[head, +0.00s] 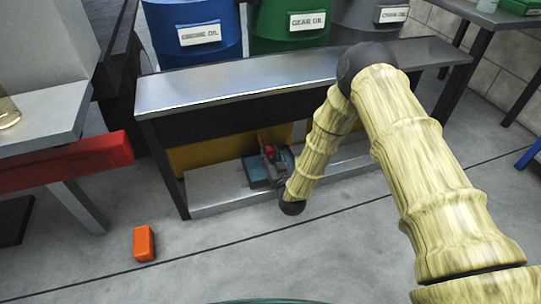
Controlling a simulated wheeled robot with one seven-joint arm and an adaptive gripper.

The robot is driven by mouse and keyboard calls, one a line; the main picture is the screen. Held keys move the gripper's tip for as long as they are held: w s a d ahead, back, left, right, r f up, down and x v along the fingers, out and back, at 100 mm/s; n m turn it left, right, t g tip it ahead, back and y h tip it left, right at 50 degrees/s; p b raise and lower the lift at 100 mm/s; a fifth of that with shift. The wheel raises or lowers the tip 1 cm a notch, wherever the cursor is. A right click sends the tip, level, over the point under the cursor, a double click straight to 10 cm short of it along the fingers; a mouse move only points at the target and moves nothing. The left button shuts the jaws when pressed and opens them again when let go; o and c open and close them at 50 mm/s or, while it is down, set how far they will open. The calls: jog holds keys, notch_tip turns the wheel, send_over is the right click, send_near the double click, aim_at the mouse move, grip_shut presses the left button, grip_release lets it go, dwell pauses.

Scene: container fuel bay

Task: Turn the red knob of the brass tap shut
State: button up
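The red knob (269,150) is a small red spot under the metal bench, above the low shelf. A small brownish piece (263,137) just behind it looks like part of the brass tap; most of the tap is hidden or too small to make out. My arm reaches down in front of the bench and bends back under its top. My gripper (271,158) is small and dark, right at the red knob, and overlaps it in the picture. I cannot tell whether its fingers touch the knob or how far apart they are.
The bench top (250,80) hangs over the work area. Blue (199,14), green (285,38) and grey (360,14) drums stand behind. An orange block (144,243) lies on open floor; a red beam (65,163) juts from the left.

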jog(key=shift+r+p, duration=0.1)
jog(key=shift+p, duration=0.5)
jog(key=shift+c, duration=0.2)
jog(key=shift+m+p, duration=0.4)
jog(key=shift+m, duration=0.1)
jog(key=o, duration=1)
jog(key=shift+o, duration=0.2)
jog(key=shift+s, duration=0.1)
jog(key=v, duration=1.2)
